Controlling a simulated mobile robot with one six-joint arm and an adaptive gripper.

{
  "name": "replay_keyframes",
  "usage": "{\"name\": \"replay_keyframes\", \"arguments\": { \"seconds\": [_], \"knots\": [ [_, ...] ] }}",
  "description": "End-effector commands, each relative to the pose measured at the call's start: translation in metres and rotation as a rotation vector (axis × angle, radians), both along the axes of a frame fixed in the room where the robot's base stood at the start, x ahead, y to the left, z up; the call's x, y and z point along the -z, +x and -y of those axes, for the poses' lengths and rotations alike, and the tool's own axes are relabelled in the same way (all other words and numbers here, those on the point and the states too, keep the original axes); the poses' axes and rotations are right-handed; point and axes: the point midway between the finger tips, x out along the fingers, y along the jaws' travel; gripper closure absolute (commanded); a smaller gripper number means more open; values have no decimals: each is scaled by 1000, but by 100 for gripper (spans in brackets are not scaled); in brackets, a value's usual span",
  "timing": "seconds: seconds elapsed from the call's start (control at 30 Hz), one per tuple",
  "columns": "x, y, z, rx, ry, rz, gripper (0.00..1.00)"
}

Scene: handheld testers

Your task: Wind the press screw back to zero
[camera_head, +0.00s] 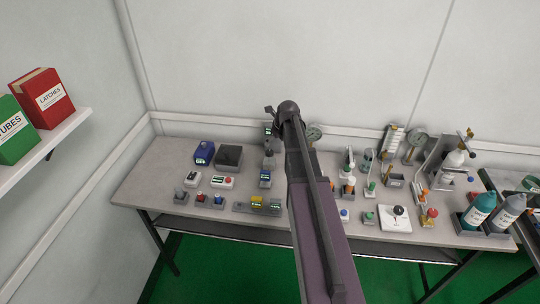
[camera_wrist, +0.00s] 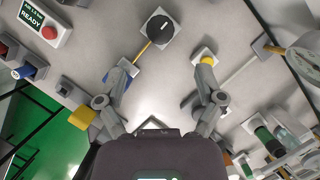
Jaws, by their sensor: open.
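No part in view is labelled as the press screw, and I cannot tell for sure which one it is. A black round knob (camera_wrist: 160,27) with a white mark sits on a grey square block in the wrist view, with a thin yellow rod beside it. My gripper (camera_wrist: 164,78) is open, its two fingers spread below the knob in the picture, with bare grey bench showing between them. The knob looks apart from the fingers. In the head view my arm hides the middle of the bench, and the gripper cannot be made out clearly.
A panel reading READY (camera_wrist: 45,25) with a red button lies upper left in the wrist view. A round gauge (camera_wrist: 305,58) stands at right. The grey bench (camera_head: 150,180) holds several small testers. Bottles (camera_head: 478,210) stand at its right end. Its left end is clear.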

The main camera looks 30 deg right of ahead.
Motion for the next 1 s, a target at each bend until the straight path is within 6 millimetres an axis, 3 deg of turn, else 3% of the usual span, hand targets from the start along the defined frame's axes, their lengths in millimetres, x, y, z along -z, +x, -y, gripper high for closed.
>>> {"name": "replay_keyframes", "arguments": {
  "seconds": [0.7, 1.0],
  "knots": [
    [58, 23, -5, -2, -1, 0, 13],
    [73, 30, -7, -2, 0, 0, 13]
  ]
}}
